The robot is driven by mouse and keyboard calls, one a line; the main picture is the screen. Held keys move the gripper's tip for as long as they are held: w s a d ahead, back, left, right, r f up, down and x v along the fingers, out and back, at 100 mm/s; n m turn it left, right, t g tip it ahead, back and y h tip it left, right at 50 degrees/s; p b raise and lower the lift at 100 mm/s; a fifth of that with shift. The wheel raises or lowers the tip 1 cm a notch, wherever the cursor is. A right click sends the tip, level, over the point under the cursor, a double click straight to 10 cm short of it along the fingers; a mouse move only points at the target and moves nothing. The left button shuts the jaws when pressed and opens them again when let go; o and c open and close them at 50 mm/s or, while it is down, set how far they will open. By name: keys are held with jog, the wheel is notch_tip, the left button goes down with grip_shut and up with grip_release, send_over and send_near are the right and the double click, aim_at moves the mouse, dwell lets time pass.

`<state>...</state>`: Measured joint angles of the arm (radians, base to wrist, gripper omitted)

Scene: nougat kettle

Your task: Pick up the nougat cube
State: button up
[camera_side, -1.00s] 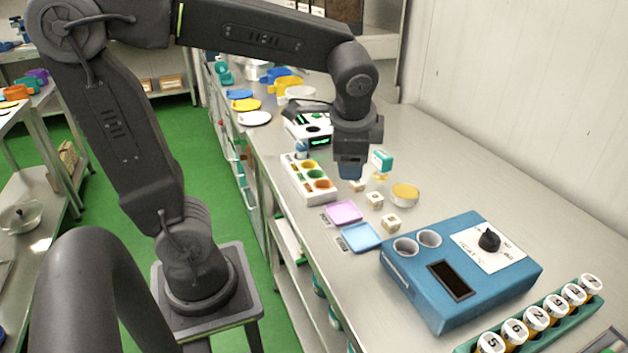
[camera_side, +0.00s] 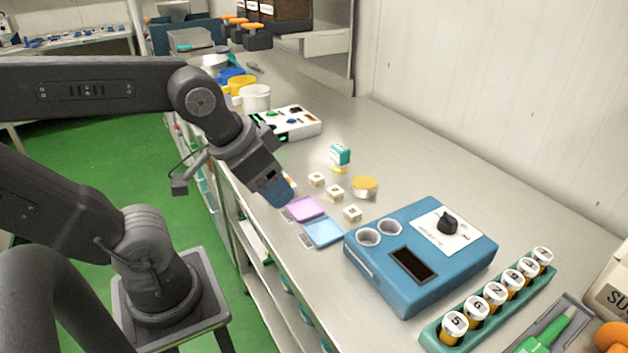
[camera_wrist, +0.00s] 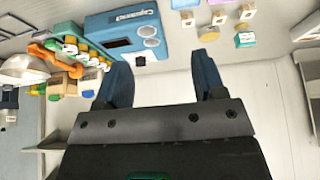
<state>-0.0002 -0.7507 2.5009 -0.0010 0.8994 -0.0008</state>
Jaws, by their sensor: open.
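Three small pale cubes with dark marks on top stand in a row on the steel bench: a far one (camera_side: 317,179), a middle one (camera_side: 335,193) and a near one (camera_side: 352,214). The marks are too small to read, so I cannot tell which is the nougat cube. The cubes also show along the top of the wrist view (camera_wrist: 219,19). My gripper (camera_side: 281,193), with blue fingers, is left of the cubes, over the bench's left side. In the wrist view my gripper (camera_wrist: 162,72) is open, with nothing between the fingers; the cubes are beyond them.
A pink tray (camera_side: 304,209) and a blue tray (camera_side: 322,232) lie left of the cubes. A yellow-lidded tin (camera_side: 364,184) and a teal-and-white carton (camera_side: 340,155) stand to the right and behind. A blue machine (camera_side: 420,252) and a rack of numbered bottles (camera_side: 490,303) are nearer.

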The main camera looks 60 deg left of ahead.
dwell(0.6)
jog(key=m+g+y, duration=0.5)
jog(key=m+g, duration=0.1)
jog(key=m, duration=1.1)
send_over(317, 177)
jog(key=d, duration=0.5)
notch_tip(317, 177, down, 7)
jog(key=x, duration=1.3)
jog(key=shift+w+d+f, duration=0.15)
jog(key=shift+w+d, duration=0.05)
jog(key=shift+d, duration=0.1)
jog(key=c, duration=1)
